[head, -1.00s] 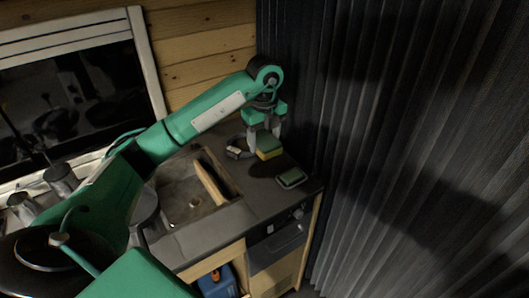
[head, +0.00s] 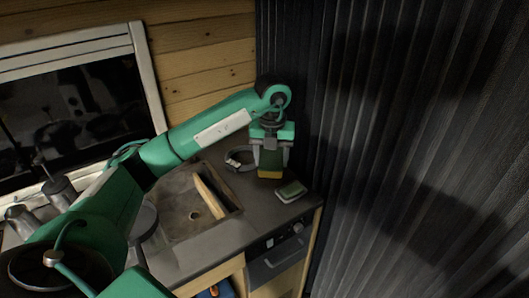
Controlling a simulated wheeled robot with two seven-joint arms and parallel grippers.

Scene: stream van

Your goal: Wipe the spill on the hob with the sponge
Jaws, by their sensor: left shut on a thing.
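I cannot make out the spill, and no hob shows clearly. My right gripper is not in view.
A small dish with a green pad (head: 291,191) lies in front of the sponge. A grey ring-shaped thing (head: 239,158) lies left of it. A sink (head: 184,207) with a wooden board (head: 211,193) is further left. A dark curtain (head: 400,150) bounds the right.

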